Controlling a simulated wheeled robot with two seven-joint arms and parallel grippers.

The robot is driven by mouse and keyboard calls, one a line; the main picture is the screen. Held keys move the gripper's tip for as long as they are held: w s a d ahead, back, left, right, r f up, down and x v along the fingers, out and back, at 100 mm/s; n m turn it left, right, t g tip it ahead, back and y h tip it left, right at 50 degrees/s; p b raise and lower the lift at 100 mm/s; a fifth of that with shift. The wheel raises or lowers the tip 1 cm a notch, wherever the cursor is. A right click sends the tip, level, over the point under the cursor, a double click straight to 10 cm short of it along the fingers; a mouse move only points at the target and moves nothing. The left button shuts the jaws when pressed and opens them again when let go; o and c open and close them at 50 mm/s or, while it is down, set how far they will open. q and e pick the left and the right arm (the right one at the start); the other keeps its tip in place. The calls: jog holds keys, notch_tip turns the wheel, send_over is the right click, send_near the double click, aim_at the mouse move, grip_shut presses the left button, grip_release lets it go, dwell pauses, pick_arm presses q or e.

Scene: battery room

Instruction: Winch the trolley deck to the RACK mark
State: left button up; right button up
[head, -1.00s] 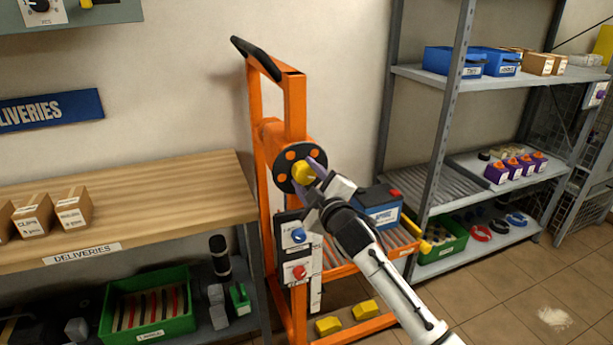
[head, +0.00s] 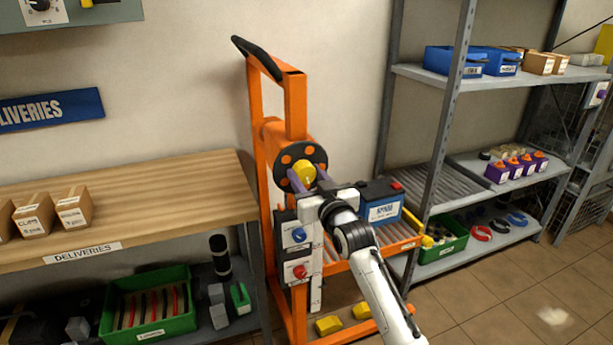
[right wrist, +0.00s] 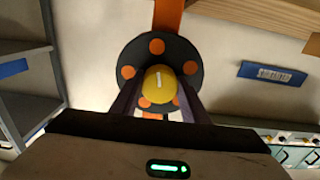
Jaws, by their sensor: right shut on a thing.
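The orange trolley (head: 296,105) stands against the wall between the bench and the rack. Its winch wheel (head: 283,161) is a black disc with orange dots and a yellow knob (head: 304,174) at the centre. My right gripper (head: 308,180) is shut on the yellow knob; the right wrist view shows a finger on each side of the knob (right wrist: 160,84), which has a white mark. The trolley deck (head: 345,258) is low, with rollers, and carries a blue and black battery (head: 383,212). A panel with a blue knob (head: 298,235) and a red knob (head: 299,272) is on the frame. My left gripper is out of view.
A wooden deliveries bench (head: 170,190) with cartons stands at left, a green bin (head: 150,330) below it. At right a grey rack (head: 455,165) holds blue bins, purple items and a green bin. Yellow blocks (head: 328,325) lie on the trolley base. Floor at right is clear.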

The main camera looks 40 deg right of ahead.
jog(key=m, duration=0.6)
jog(key=shift+a, duration=0.1)
jog(key=shift+m, duration=0.3)
dwell(0.3)
jog(key=o, duration=1.1)
jog(key=shift+c, duration=0.2)
jog(key=shift+s, duration=0.1)
jog(key=v, duration=0.7)
jog(key=shift+s+b, duration=0.15)
jog(key=shift+b, duration=0.2)
